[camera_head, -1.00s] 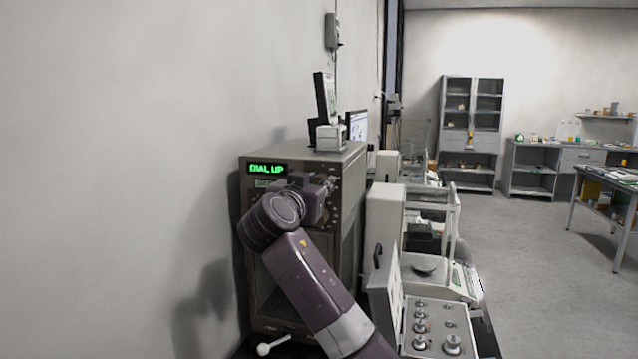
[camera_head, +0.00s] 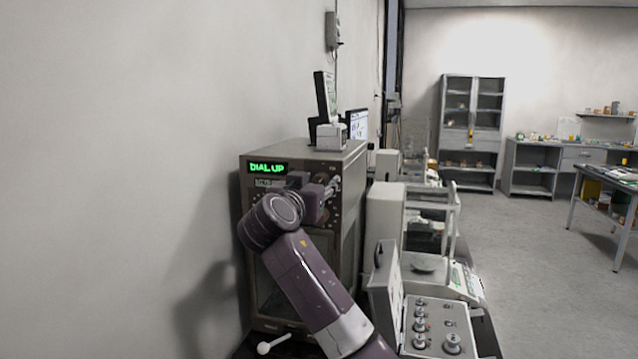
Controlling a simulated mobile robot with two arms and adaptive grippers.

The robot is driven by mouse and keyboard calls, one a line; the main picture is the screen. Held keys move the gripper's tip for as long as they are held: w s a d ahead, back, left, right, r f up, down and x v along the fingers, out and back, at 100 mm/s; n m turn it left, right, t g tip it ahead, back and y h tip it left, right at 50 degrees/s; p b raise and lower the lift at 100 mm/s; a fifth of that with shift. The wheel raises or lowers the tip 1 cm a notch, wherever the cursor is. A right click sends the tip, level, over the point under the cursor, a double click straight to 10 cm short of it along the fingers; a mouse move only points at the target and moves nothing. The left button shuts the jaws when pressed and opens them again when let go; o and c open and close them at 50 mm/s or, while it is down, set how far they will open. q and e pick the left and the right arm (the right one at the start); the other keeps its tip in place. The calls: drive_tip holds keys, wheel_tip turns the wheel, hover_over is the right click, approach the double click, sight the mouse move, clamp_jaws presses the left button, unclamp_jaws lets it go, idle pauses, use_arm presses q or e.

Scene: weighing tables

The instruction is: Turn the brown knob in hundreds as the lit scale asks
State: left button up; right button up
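The lit scale (camera_head: 350,225) is a tall brown-grey cabinet balance against the left wall. Its green display (camera_head: 268,168) reads "DIAL UP", and a smaller readout below it is too small to read. My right arm rises from the bottom and covers much of the scale's front. My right gripper (camera_head: 330,188) is at the upper right of the front panel, by the small knobs there. Its fingertips are small and partly hidden, so I cannot tell whether they are open or shut. The brown knob cannot be made out behind the gripper. My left gripper is out of view.
A white lever knob (camera_head: 264,348) sticks out at the scale's base. To the right stand a grey control box (camera_head: 437,325) with several knobs, and white balances (camera_head: 385,220). A small device (camera_head: 328,135) stands on the scale. The floor (camera_head: 530,260) at right is clear.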

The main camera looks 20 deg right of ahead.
drive_tip(key=v, duration=1.2)
